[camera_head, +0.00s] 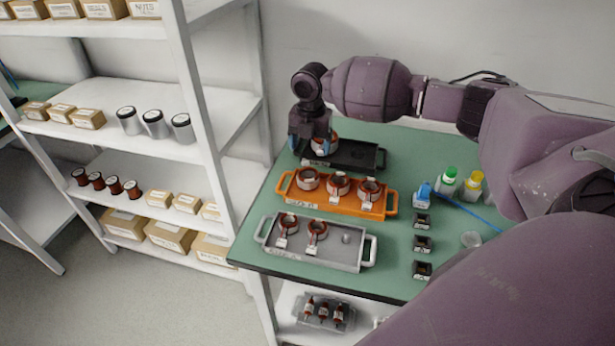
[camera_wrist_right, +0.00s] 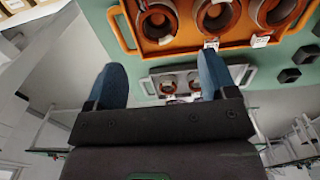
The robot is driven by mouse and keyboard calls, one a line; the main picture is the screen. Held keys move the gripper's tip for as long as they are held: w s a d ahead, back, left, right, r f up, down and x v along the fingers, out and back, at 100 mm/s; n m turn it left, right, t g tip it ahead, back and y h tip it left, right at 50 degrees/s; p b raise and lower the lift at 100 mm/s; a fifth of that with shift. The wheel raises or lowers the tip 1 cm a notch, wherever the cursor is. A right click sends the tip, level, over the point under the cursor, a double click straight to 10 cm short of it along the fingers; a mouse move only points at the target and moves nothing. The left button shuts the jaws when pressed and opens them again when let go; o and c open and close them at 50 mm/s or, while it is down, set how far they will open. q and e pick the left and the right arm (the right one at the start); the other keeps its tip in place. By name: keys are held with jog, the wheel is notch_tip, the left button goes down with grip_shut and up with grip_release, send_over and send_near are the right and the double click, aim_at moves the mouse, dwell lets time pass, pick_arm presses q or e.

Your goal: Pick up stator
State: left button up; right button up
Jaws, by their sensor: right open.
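My right gripper (camera_head: 313,143) points down over the left part of the black tray (camera_head: 366,156). Its blue fingers are apart in the right wrist view (camera_wrist_right: 162,80), with no stator visible between them. A copper-wound stator (camera_head: 325,150) on the black tray is partly hidden by the gripper; I cannot tell whether they touch. Three more stators, the middle one (camera_head: 339,185) among them, sit in the orange tray (camera_head: 391,203), which also shows in the wrist view (camera_wrist_right: 124,28). My left gripper is not in view.
The green table (camera_head: 400,285) holds several small black blocks (camera_head: 422,244), a blue item (camera_head: 424,195) and bottles with green (camera_head: 450,173) and yellow (camera_head: 475,178) caps on the right. A white shelf (camera_head: 220,125) with boxes and spools stands at the left. A wall is behind the table.

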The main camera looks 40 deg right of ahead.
aim_at(309, 173)
notch_tip(309, 173, down, 10)
jog(key=shift+w+a+f+b, duration=0.1)
jog(key=shift+w+a+b, duration=0.05)
jog(key=shift+b, duration=0.25)
jog(key=shift+c, duration=0.4)
jog(key=c, duration=0.9)
